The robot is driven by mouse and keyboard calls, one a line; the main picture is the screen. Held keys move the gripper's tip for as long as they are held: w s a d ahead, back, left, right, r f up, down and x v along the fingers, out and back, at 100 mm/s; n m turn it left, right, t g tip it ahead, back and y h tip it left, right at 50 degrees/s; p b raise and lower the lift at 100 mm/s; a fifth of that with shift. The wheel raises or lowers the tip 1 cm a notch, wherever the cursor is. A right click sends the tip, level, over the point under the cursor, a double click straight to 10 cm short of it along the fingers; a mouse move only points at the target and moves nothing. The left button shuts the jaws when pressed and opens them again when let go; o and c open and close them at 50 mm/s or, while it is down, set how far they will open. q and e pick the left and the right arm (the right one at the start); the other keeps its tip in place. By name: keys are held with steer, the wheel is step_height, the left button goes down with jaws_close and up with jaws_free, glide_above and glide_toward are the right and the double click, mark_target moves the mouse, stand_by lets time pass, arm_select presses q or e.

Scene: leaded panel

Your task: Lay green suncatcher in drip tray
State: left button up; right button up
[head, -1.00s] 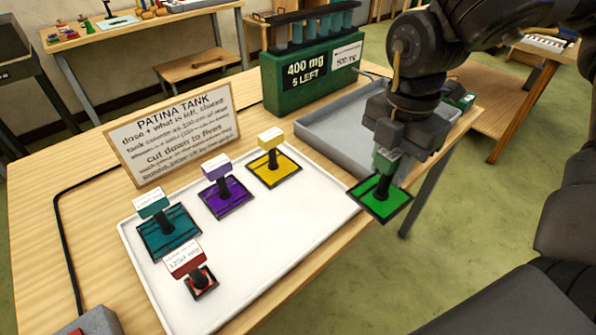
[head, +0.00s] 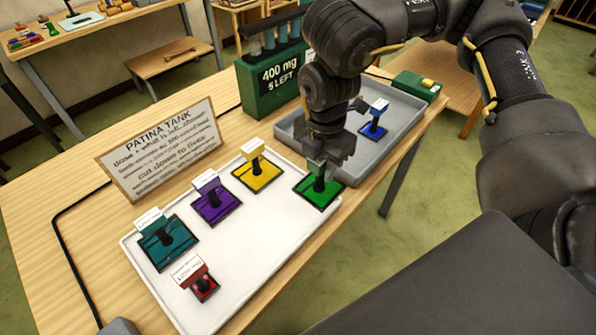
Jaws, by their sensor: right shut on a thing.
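The green suncatcher (head: 330,192) is a dark-framed square panel with a dark upright stem. My right gripper (head: 320,172) is shut on it from above. The panel shows over the right end of the white tray (head: 262,243), close to the near left corner of the grey tray. I cannot tell whether it touches the white tray. The grey tray (head: 408,117), which looks like the drip tray, holds a blue suncatcher (head: 372,130). My right arm hides part of the grey tray. My left gripper does not show.
Yellow (head: 262,177), purple (head: 222,206), teal (head: 173,250) and red (head: 206,290) suncatchers stand on the white tray. A PATINA TANK sign (head: 160,150) and a green tank (head: 266,95) stand behind. The white tray's middle right is clear.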

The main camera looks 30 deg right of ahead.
steer(key=w+a+f, duration=0.1)
steer(key=f, duration=0.2)
steer(key=w+a+f+p, duration=0.1)
steer(key=w+f, duration=0.1)
steer(key=w+a+f+p, duration=0.1)
steer(key=f, duration=0.2)
steer(key=shift+w+a+f, duration=0.15)
steer(key=shift+w+f, duration=0.2)
steer(key=shift+w, duration=0.05)
steer(key=shift+f, duration=0.35)
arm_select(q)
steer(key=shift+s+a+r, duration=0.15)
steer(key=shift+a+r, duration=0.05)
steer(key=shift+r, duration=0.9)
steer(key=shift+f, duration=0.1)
arm_select(e)
steer(key=o, duration=1.1)
steer(key=shift+f, duration=0.1)
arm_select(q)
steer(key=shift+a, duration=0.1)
